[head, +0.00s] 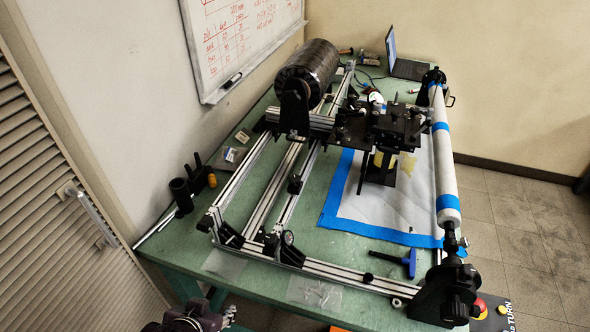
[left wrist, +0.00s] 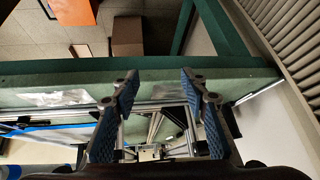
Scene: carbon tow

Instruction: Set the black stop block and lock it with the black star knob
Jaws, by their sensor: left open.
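A small black block (head: 295,184) sits on the middle rail of the aluminium frame; it may be the stop block. A small round black knob (head: 370,278) is at the front rail, but I cannot make out whether it is the star knob. My left gripper shows only partly at the bottom edge of the head view, in front of the table. In the left wrist view my left gripper (left wrist: 158,88) is open, its two blue-padded fingers wide apart. I see nothing held between them. My right gripper is not in view.
The green table (head: 180,250) carries the frame, with a black spool (head: 307,68) and a white roller (head: 443,165). Black cylinders (head: 181,193) stand at left.

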